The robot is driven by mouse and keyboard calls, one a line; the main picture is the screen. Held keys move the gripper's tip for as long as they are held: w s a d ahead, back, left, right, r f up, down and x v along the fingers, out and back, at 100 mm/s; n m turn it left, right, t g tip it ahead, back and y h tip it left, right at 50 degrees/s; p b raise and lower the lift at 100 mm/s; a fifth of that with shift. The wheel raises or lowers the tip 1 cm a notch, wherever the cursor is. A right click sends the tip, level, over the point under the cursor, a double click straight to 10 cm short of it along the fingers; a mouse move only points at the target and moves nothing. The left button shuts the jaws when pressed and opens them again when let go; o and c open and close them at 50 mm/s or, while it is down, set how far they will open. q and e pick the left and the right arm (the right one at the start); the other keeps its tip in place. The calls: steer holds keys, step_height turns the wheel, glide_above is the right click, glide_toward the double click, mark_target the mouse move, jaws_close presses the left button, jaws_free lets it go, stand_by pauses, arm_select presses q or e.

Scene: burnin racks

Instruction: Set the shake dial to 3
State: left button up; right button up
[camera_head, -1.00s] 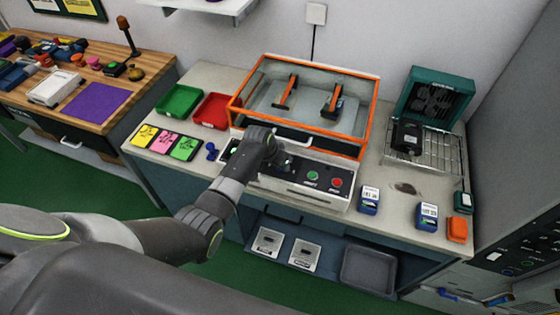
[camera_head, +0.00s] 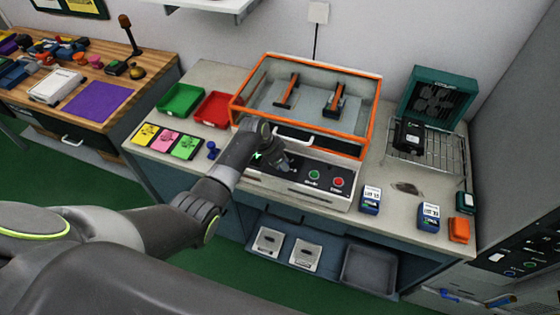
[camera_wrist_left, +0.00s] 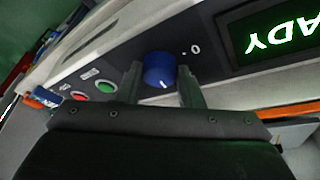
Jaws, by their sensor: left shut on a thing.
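The blue shake dial (camera_wrist_left: 158,71) shows in the left wrist view on the dark front panel of the orange-framed shaker. It sits between the two fingers of my left gripper (camera_wrist_left: 163,88), which is shut on it. A white pointer mark shows on the dial's lower edge in that view. A "0" label is printed beside the dial; other numbers are hidden or not readable. In the head view my left gripper (camera_head: 280,160) is at the panel, and the dial is hidden behind it. The display (camera_wrist_left: 272,38) shows green letters ending in "ADY". My right gripper is not in view.
Green (camera_head: 314,174) and red (camera_head: 338,181) buttons are right of the gripper on the panel. The shaker's clear, orange-edged lid (camera_head: 305,130) stands just behind. Blue-and-white boxes (camera_head: 370,199) stand to the right. Coloured cards and trays lie to the left.

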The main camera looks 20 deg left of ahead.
arm_select(q)
steer(key=o, duration=1)
steer(key=shift+r, duration=0.1)
steer(key=shift+s+a+r, duration=0.1)
steer(key=shift+a+r, duration=0.05)
steer(key=shift+r, duration=0.4)
steer(key=b+v, duration=0.2)
steer(key=v, duration=1.4)
